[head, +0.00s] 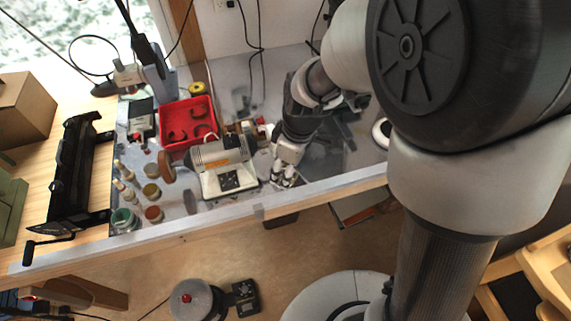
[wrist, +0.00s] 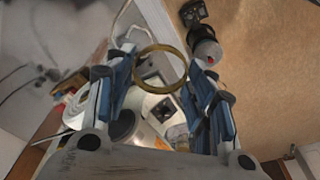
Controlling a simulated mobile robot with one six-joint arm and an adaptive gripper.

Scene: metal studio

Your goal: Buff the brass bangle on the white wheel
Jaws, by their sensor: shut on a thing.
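The brass bangle (wrist: 160,46) is a thin gold ring at the fingertips of my gripper (wrist: 163,68) in the wrist view, and the gripper is shut on it. In the head view my gripper (head: 284,178) points down just right of the cream bench polisher (head: 226,166), near the bench's front edge. The white wheel (head: 262,163) is on the polisher's right side, close to the gripper. A brown wheel (head: 167,167) is on its left side. I cannot make out the bangle in the head view or tell if it touches the wheel.
A red bin (head: 187,118) with dark curved pieces stands behind the polisher. Several small jars (head: 152,192) and bottles are to its left. A black tool (head: 78,170) lies on the wooden bench.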

